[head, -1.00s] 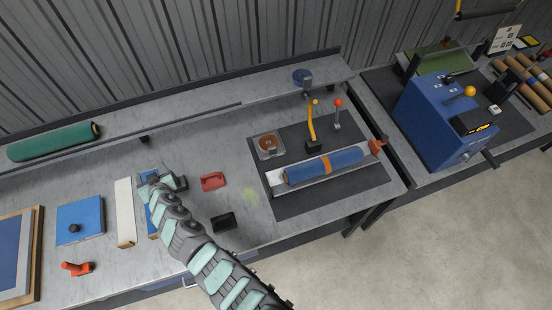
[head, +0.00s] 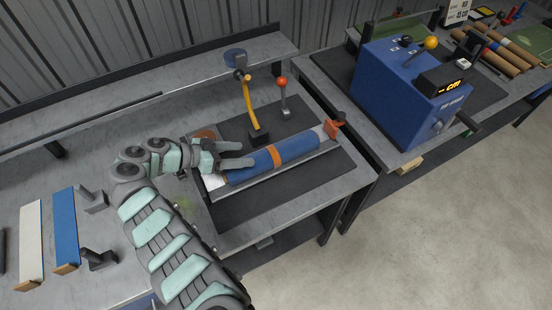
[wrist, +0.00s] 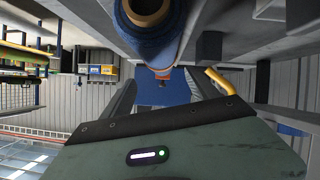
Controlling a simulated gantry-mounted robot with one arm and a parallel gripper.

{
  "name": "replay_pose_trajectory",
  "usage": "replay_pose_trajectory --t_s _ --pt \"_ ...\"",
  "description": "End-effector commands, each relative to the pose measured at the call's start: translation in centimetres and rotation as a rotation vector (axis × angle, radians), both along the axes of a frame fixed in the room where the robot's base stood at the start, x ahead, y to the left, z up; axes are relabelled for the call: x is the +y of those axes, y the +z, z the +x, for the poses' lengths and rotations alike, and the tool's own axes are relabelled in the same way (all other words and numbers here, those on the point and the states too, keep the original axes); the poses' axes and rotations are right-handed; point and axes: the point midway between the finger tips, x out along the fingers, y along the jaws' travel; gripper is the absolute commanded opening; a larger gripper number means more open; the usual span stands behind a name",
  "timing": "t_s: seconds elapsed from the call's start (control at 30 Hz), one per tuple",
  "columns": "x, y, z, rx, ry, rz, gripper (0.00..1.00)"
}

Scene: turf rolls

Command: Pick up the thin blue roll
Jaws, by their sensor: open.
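The blue roll (head: 295,145) with an orange band lies in a pale cradle on a dark mat. I cannot tell whether the fingers touch the roll. The left part of the cradle is partly hidden by my gripper.
A yellow lever (head: 249,103) and a red-knobbed lever (head: 283,95) stand behind the roll. An orange part (head: 333,129) is at the cradle's right end. A blue machine (head: 400,95) stands on the right bench. A blue bar (head: 66,228) and a white bar (head: 31,245) lie at left.

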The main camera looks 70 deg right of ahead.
Motion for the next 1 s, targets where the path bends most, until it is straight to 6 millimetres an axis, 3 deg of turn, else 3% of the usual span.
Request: replay_pose_trajectory --t_s 0.2,0.7,1.0 --pt "-2.2 -1.3 -2.3 0.001 -0.002 0.0 0.69" --pt "-5.7 -4.1 -5.8 0.003 0.0 0.002 0.69" --pt "-6.0 -4.4 -6.0 0.0 0.003 0.001 0.67"
